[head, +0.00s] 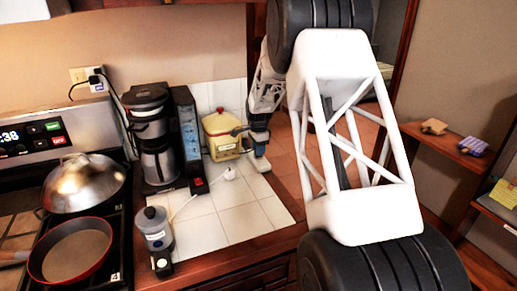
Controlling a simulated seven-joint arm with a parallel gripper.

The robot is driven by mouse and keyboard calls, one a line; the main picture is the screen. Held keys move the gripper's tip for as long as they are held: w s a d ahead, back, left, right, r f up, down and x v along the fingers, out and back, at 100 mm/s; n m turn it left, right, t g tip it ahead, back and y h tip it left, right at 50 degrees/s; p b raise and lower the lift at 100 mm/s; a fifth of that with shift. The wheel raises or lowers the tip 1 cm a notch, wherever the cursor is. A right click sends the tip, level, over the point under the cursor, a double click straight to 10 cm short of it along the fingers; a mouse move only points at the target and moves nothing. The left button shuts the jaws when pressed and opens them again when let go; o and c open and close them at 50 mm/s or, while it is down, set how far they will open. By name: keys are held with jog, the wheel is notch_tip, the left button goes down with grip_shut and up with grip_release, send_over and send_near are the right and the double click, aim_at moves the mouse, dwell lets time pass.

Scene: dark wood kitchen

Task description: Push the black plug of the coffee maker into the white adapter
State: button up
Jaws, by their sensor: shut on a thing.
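The black coffee maker (152,125) stands with its steel carafe on the white tiled counter, left of centre. A small white piece (230,173), probably the adapter, lies on the tiles with a white cord running from it towards the lower left. My gripper (259,163) is low over the right part of the counter, to the right of the white piece and apart from it. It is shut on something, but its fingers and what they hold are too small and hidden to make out. A black plug (95,80) with a black cable sits at the wall outlet; whose it is I cannot tell.
A grey-topped appliance (154,232) stands at the counter's front left. A domed lid (84,184) and a red pan (70,250) are on the stove. The front tiles (225,215) are mostly clear.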

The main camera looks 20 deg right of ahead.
jog(key=shift+f, duration=0.15)
jog(key=o, duration=1)
jog(key=shift+c, duration=0.2)
jog(key=shift+r, duration=3.9)
